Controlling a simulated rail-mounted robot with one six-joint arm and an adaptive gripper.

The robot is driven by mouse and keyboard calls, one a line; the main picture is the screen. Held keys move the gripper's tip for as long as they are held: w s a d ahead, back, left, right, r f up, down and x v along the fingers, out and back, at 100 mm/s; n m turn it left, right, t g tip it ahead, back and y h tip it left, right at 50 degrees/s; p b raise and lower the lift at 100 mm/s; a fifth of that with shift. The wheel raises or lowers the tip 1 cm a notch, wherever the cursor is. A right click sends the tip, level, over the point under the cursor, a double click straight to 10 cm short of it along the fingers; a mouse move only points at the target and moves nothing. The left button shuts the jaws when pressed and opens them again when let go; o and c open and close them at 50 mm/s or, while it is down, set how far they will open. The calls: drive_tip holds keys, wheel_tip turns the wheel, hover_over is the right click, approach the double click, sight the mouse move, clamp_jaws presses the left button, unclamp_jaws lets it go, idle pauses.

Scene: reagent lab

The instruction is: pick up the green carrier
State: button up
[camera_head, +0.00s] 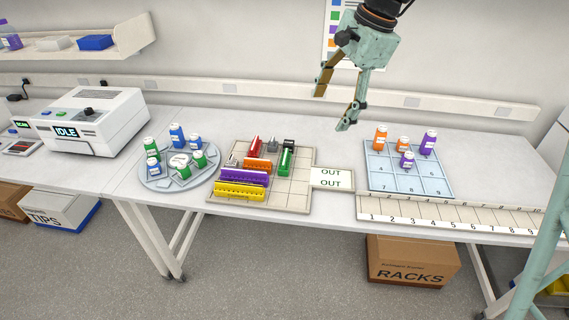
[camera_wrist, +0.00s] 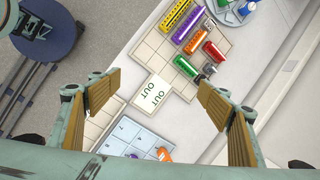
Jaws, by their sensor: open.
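The green carrier (camera_head: 286,160) is a narrow green block lying on the beige gridded board (camera_head: 290,200), near the board's right side. In the wrist view the green carrier (camera_wrist: 186,67) lies beyond the fingertips, near the OUT label. My gripper (camera_head: 333,108) is open and empty, high above the table to the right of the carrier and apart from it. In the wrist view my gripper (camera_wrist: 160,88) shows its two fingers wide apart, with the OUT plate (camera_wrist: 152,90) between them below.
Beside the green carrier stand red (camera_head: 254,147), orange (camera_head: 258,164), purple (camera_head: 245,177) and yellow (camera_head: 240,191) carriers, with small grey pieces. A round bottle tray (camera_head: 160,183) is left; a blue numbered tray (camera_head: 407,183) with bottles is right. An analyser (camera_head: 90,120) stands far left.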

drive_tip(key=w+a+f+m, duration=0.3)
drive_tip(key=w+a+f, duration=0.1)
drive_tip(key=w+f, duration=0.55)
drive_tip(key=m+g+y, duration=0.1)
drive_tip(key=m, duration=0.2)
approach(285, 156)
drive_tip(key=v, duration=0.3)
drive_tip(key=shift+d+r+p, duration=0.1)
drive_tip(key=shift+d+p, duration=0.25)
drive_tip(key=shift+p, duration=0.05)
drive_tip(key=shift+s, duration=0.1)
drive_tip(key=shift+x, duration=4.3)
drive_tip(key=shift+a, duration=0.15)
drive_tip(key=shift+x, duration=2.55)
drive_tip(key=shift+c, duration=0.6)
